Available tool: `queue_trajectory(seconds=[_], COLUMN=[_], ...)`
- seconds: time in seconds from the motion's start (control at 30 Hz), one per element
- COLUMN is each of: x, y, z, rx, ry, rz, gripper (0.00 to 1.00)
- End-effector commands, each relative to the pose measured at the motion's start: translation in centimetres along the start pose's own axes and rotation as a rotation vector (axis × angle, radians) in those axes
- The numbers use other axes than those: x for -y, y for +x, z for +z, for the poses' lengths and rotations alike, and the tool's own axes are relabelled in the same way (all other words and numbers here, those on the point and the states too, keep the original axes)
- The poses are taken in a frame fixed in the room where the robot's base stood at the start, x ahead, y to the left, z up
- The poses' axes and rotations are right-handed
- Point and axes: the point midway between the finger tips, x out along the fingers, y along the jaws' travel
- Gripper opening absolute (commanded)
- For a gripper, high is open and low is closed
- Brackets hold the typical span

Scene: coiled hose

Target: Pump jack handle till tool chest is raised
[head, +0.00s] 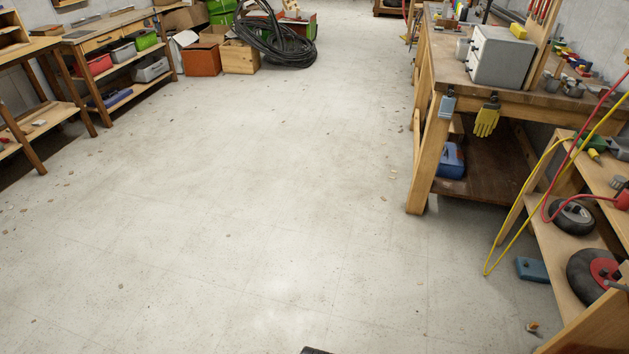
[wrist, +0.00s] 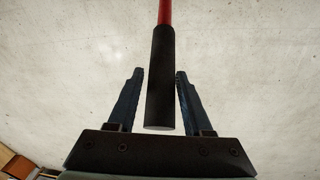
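In the wrist view, the jack handle has a black grip (wrist: 161,85) on a red shaft (wrist: 164,12) that runs out of the top of the picture. My gripper (wrist: 159,74) is open, with one dark finger on each side of the grip. A gap shows between the left finger and the grip; the right finger is very close to it, and I cannot tell whether they touch. The jack's body does not show. I cannot identify a tool chest on a jack in the head view. A small dark piece (head: 316,350) shows at its bottom edge, too little to identify.
A workbench (head: 428,150) with a grey box (head: 497,57) stands at right. Low shelves (head: 562,262) with wheels and hanging yellow and red hoses are nearer. Benches (head: 85,35) line the left; boxes and a coiled black hose (head: 278,45) lie at the back. The middle floor is clear.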

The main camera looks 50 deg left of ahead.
Motion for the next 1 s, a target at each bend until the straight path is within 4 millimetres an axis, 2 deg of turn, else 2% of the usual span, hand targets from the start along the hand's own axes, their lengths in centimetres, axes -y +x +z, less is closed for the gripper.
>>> queue_trajectory(seconds=[0.03, 0.1, 0.37, 0.47, 0.57, 0.8, 1.0], x=[0.0, 0.0, 0.1, 0.1, 0.0, 0.0, 0.0], y=[0.0, 0.0, 0.0, -0.6, -2.0, -7.4, -11.1], z=[0.0, 0.0, -0.1, -0.1, -0.1, -0.1, 0.0], rx=[0.0, -0.001, -0.002, -0.002, -0.002, -0.002, -0.001], ry=[0.0, -0.001, -0.002, -0.002, -0.002, -0.002, -0.001], rz=[0.0, 0.0, -0.002, -0.001, 0.001, 0.002, 0.002], gripper=[0.61, 0.69, 0.69, 0.69, 0.69, 0.69, 0.69])
